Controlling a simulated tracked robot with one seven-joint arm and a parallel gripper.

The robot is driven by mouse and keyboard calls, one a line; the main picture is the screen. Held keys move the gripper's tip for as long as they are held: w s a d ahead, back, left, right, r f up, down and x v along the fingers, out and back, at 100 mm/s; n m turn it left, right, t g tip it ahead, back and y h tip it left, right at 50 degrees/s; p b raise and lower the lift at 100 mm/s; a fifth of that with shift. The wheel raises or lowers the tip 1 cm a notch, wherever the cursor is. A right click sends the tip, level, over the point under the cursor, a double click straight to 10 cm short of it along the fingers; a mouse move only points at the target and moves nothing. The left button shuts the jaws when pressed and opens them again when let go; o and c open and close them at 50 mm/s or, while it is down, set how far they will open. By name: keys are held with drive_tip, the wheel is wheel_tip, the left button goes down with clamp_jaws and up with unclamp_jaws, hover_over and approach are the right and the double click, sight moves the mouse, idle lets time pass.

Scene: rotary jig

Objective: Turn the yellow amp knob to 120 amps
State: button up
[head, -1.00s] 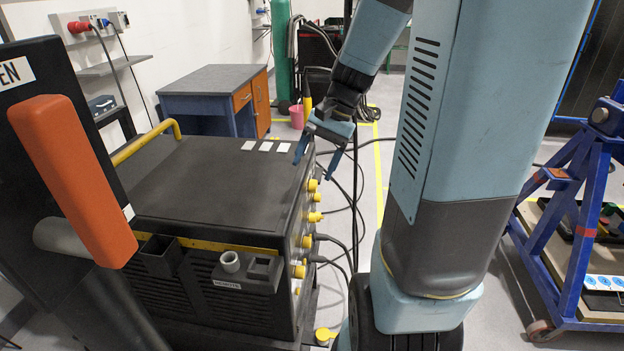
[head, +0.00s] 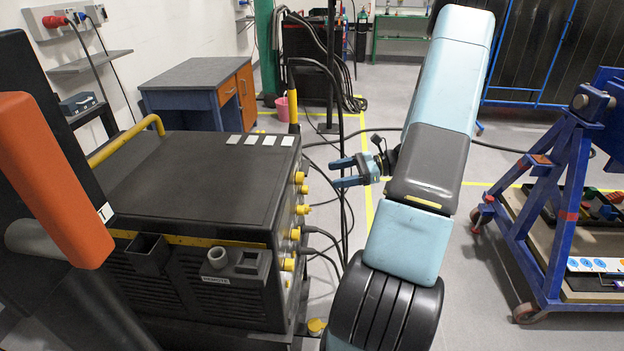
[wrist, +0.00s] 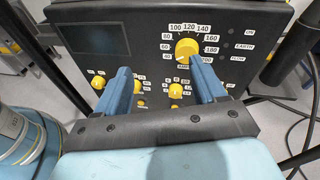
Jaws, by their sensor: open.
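The large yellow amp knob (wrist: 187,48) is on the dark front panel of the machine in the wrist view, ringed by white number tags from 40 to 200. The 120 tag (wrist: 189,27) is directly above it. A small pale mark seems to be at the knob's lower left, but its reading is unclear. My gripper (wrist: 161,70) is open and empty, facing the panel. Its right finger overlaps the knob's lower right edge in the picture. In the head view my gripper (head: 334,172) is right of the machine (head: 195,180), apart from its yellow knobs.
Smaller yellow knobs (wrist: 176,90) sit lower on the panel. Black cables (head: 325,240) run from the panel's lower part. A blue wheeled frame (head: 560,210) stands at right. An orange handle (head: 55,180) is close at left. Floor behind my gripper is mostly clear.

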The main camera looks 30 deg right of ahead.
sight(300, 179)
drive_tip(key=d+f+m+t, duration=0.4)
drive_tip(key=d, duration=0.1)
drive_tip(key=x, duration=1.4)
drive_tip(key=shift+s, duration=0.15)
drive_tip(key=shift+f, duration=0.1)
drive_tip(key=shift+a, duration=0.1)
drive_tip(key=c, duration=1)
